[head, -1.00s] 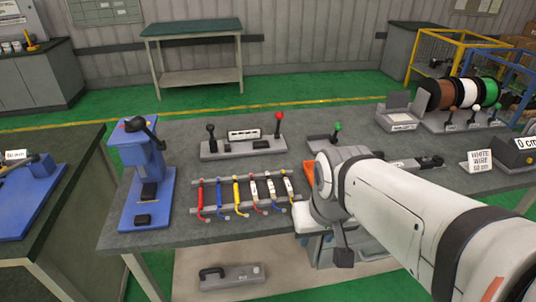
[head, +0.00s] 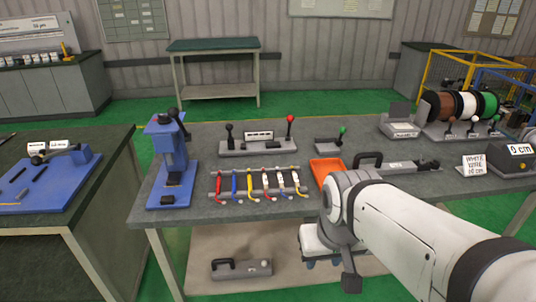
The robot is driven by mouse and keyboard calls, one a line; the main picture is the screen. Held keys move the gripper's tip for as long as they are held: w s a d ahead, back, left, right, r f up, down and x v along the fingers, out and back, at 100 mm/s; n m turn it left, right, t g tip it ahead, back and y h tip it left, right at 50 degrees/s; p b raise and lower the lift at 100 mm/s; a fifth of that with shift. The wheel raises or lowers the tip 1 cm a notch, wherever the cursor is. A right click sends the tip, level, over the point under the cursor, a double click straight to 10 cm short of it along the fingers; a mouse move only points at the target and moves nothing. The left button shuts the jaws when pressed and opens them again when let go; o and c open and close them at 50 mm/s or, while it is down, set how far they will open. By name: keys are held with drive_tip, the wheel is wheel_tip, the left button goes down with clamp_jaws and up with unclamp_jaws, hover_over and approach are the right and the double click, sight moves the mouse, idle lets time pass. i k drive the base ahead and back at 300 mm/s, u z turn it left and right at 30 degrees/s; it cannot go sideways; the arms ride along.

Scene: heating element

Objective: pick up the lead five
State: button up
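Several thin leads lie side by side on a low grey rack (head: 308,190) on the grey-green table. From the left they are a red lead (head: 218,187), a blue lead (head: 235,184), a yellow lead (head: 250,183), then pale ones with coloured ends. A pale lead (head: 281,182) is second from the right. I cannot read any number on them. My white arm reaches in from the lower right. Its end is folded down at the table's front edge, right of the rack and apart from the leads. My gripper's fingers cannot be made out.
A blue press (head: 168,160) stands left of the rack. An orange tray (head: 327,172) lies to its right, partly behind my arm. A grey lever fixture (head: 258,146) stands behind it. A grey handled tool (head: 241,268) lies on the lower shelf.

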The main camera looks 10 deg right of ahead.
sight(279, 173)
drive_tip(key=u, duration=0.1)
drive_tip(key=i, duration=0.9)
drive_tip(key=z, duration=0.1)
drive_tip(key=k, duration=1.2)
drive_tip(key=u, duration=0.6)
drive_tip(key=i, duration=1.55)
drive_tip(key=z, duration=0.65)
